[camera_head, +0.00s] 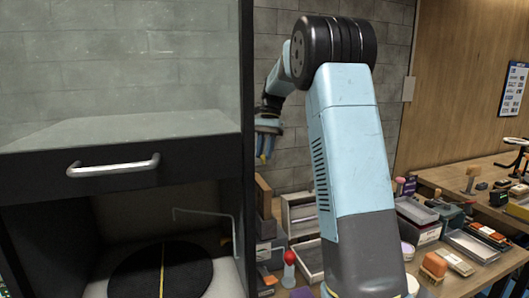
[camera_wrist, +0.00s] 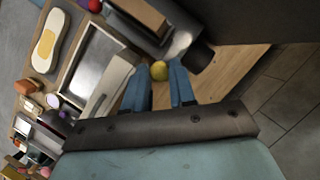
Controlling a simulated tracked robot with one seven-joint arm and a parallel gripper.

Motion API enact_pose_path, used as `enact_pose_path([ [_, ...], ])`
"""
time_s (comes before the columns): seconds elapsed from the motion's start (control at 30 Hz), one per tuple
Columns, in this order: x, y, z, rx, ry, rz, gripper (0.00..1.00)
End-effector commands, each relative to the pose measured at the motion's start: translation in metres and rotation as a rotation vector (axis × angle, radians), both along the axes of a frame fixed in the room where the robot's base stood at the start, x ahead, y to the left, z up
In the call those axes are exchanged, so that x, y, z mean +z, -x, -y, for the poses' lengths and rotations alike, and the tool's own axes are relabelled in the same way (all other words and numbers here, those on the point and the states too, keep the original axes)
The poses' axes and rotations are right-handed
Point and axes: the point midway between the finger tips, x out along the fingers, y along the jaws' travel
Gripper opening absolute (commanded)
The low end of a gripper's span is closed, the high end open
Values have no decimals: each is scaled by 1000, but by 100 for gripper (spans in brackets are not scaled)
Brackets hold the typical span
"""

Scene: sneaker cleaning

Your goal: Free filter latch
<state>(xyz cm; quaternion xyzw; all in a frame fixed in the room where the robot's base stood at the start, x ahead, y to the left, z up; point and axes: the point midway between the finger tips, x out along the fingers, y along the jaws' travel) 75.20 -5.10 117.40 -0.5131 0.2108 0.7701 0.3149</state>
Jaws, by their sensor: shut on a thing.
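My gripper (camera_wrist: 160,88) shows from above in the wrist view, its two blue fingers on either side of a round yellow knob (camera_wrist: 159,71). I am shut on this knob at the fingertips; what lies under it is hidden. In the head view my gripper (camera_head: 265,148) points down beside the right edge of the dark cabinet, with a bit of yellow between its fingers. I cannot tell from these frames whether the knob belongs to the filter latch. No filter is clearly recognisable.
The dark cabinet (camera_head: 40,180) has a glass front with a metal handle (camera_head: 113,167) and a black round disc (camera_head: 162,272) inside. A red-topped tool (camera_head: 290,257), trays and boxes crowd the bench at right. In the wrist view a metal tray (camera_wrist: 90,72) lies left of my fingers.

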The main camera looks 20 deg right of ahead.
Motion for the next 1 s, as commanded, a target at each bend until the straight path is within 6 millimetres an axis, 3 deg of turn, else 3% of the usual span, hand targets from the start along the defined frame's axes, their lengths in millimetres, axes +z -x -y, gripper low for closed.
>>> enact_pose_path([
  [0.4, 1, -1, 0, 6, 1, 5, 0],
  [0.43, 1, -1, 0, 6, 1, 5, 26],
  [0.67, 0, -1, 0, 7, 1, 3, 48],
  [1.0, 3, -2, 1, 7, 1, 3, 50],
])
